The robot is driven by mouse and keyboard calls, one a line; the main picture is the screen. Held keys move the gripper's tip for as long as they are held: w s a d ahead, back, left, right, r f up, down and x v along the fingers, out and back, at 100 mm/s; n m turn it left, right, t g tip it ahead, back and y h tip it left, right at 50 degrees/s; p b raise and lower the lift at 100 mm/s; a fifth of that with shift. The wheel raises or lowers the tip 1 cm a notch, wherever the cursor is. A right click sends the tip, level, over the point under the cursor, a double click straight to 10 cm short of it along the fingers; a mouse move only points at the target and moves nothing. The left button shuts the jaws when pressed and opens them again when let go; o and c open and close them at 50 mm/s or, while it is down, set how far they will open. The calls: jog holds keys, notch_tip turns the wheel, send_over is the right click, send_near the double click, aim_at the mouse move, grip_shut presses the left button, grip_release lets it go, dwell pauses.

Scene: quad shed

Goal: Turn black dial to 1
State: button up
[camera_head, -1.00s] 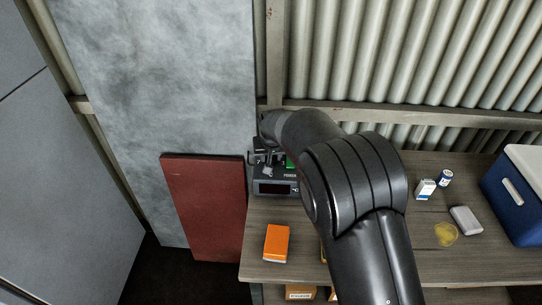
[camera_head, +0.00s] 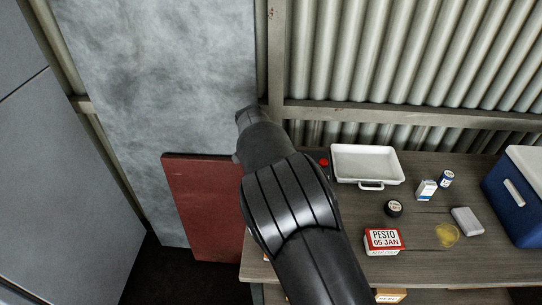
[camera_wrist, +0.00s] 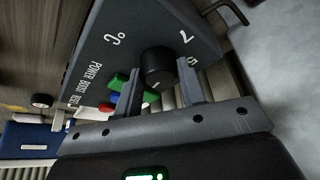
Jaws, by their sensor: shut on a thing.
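The black dial (camera_wrist: 157,68) sits on the face of a grey control box (camera_wrist: 140,30) in the wrist view. The box face carries white marks, including "7", "5", "°C" and "POWER". My gripper (camera_wrist: 160,82) has one finger on each side of the dial and is shut on it. The dial's pointer and the number it is set to cannot be read clearly. Green, blue and red buttons (camera_wrist: 107,107) lie just left of the dial. In the head view my arm hides the gripper, the dial and most or all of the box.
On the wooden table (camera_head: 465,265) stand a white tray (camera_head: 367,147), a small black round thing (camera_head: 393,209), a pesto box (camera_head: 382,242) and a blue cooler (camera_head: 512,205). A red panel (camera_head: 205,205) leans left of the table. Corrugated wall (camera_head: 400,50) closes the back.

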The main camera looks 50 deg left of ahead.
jog(key=shift+m, duration=0.5)
jog(key=o, duration=1)
jog(key=v, duration=1)
jog(key=shift+s+a+r, duration=0.15)
jog(key=shift+a+r, duration=0.05)
jog(key=shift+r, duration=0.2)
jog(key=shift+c, duration=0.3)
